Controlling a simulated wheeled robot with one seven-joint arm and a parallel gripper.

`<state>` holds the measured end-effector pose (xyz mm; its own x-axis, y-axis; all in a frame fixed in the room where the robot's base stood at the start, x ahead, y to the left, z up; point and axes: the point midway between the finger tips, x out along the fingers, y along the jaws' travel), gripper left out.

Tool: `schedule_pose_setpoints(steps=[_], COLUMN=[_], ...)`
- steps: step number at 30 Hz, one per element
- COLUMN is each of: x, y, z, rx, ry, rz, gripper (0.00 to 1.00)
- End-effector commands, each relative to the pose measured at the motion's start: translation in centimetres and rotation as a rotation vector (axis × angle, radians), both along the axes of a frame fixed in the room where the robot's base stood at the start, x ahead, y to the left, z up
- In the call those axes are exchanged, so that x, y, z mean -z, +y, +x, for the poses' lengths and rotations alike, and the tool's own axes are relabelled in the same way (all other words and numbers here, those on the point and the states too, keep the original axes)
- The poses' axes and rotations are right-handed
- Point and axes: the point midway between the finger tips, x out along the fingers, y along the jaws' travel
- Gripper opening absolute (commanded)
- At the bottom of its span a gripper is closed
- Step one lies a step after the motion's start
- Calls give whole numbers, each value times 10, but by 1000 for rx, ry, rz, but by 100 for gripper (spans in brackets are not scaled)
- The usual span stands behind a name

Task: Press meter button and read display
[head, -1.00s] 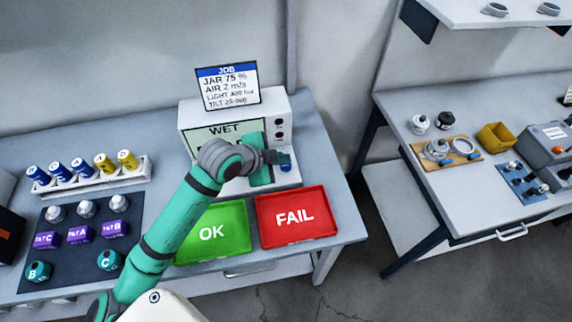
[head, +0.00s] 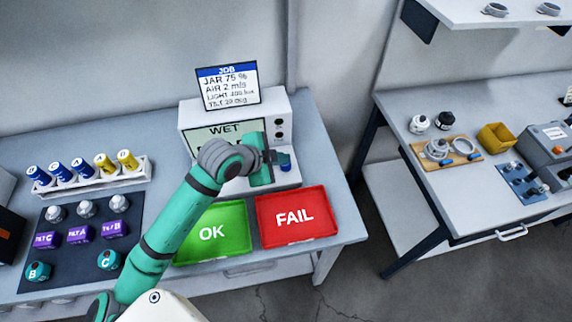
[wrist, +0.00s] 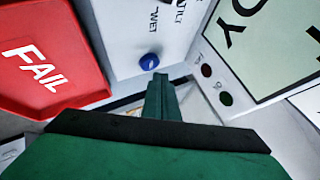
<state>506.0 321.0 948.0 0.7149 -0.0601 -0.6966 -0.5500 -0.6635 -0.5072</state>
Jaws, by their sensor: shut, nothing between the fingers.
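The white meter box (head: 188,118) stands at the back of the bench. Its pale green display (head: 199,136) reads "WET" on top, and my arm hides the lines below. A round blue button (head: 286,163) sits at the meter's lower right; it also shows in the wrist view (wrist: 149,62), near the words "TILT" and "WET". My gripper (head: 272,157) is shut and empty, just left of the blue button in the head view. In the wrist view its fingertips (wrist: 160,80) are close to the button, with a small gap visible; contact cannot be told.
A job card (head: 228,88) on the meter lists JAR, AIR, LIGHT and TILT values. A green OK tray (head: 240,240) and a red FAIL tray (head: 328,222) lie in front. A rack of cylinders (head: 95,184) and a dark mat (head: 60,251) with parts are left.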

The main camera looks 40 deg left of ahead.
Motion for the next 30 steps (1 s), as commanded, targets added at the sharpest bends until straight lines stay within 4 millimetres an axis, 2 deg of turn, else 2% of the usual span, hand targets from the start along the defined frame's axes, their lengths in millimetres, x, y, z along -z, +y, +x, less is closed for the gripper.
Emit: schedule_pose_setpoints(steps=[30], x=[10], y=[0], z=[0], rx=[0], ry=[0], rz=[0], gripper=[0])
